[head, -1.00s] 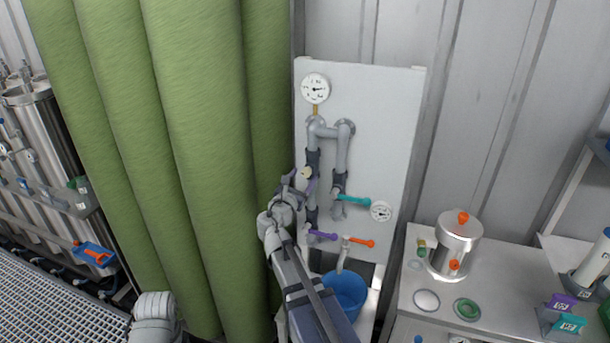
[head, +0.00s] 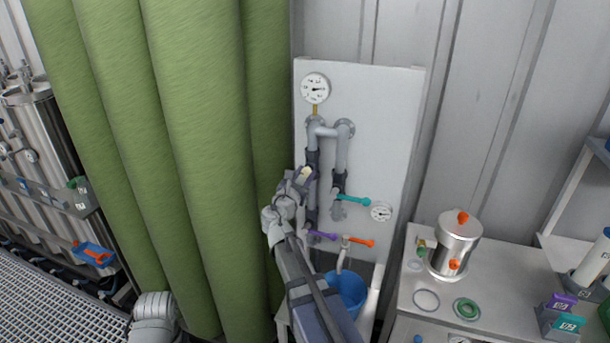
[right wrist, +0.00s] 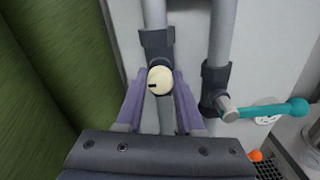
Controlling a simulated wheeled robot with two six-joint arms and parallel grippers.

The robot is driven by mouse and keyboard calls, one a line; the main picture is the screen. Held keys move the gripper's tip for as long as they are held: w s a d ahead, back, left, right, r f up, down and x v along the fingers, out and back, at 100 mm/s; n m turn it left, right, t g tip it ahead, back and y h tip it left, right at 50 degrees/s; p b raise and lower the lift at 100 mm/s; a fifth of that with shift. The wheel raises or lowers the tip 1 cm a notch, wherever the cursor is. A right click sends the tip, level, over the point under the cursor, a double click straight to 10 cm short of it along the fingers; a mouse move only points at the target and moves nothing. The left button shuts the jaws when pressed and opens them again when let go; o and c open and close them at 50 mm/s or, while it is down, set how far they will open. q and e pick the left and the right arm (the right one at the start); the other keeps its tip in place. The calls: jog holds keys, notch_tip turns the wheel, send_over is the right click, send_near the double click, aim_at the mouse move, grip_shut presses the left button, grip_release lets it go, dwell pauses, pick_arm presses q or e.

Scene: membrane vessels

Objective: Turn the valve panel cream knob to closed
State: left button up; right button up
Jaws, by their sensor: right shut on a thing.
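The cream knob (right wrist: 160,81) sits on the left pipe of the white valve panel (head: 385,110). In the right wrist view it is round and pale, with a short dark mark toward its left side. My right gripper (right wrist: 160,92) has one purple finger on each side of the knob and is shut on it. In the head view the knob (head: 305,173) shows as a small pale spot at the tip of my right gripper (head: 303,179), partly hidden by it. My left gripper is not in view.
A teal lever (head: 352,201) is right of the knob. A purple lever (head: 322,236) and an orange lever (head: 359,242) are below. A blue bucket (head: 351,286) stands under the panel. Tall green columns (head: 200,150) are close on the left. A bench (head: 495,270) is on the right.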

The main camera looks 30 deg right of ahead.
grip_shut()
